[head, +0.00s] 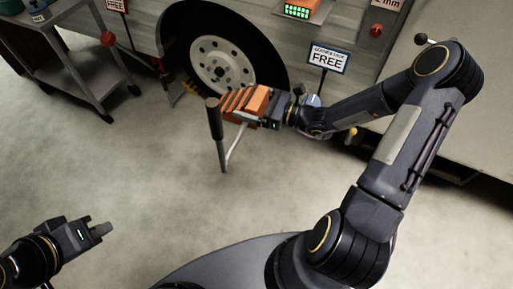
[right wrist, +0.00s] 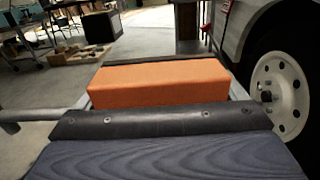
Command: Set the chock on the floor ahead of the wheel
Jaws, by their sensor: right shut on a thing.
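The orange chock (head: 257,99), with dark ribs on its left side, is in my right gripper (head: 271,106), raised in front of the wheel. In the right wrist view the chock (right wrist: 160,83) shows as an orange block beyond a dark edge strip and a blue-grey grained surface. The white-rimmed wheel (head: 221,66) is behind it in the head view; the wheel (right wrist: 281,95) is at the right in the wrist view. My left gripper (head: 100,231) is low at the left, away from the chock; its finger gap does not show clearly.
A grey bar with a dark grip (head: 213,118) stands beside the chock; its attachment is unclear. A grey cart (head: 75,62) is at the upper left. A sign reading FREE (head: 328,59) stands right of the wheel. The concrete floor (head: 150,170) in front is clear.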

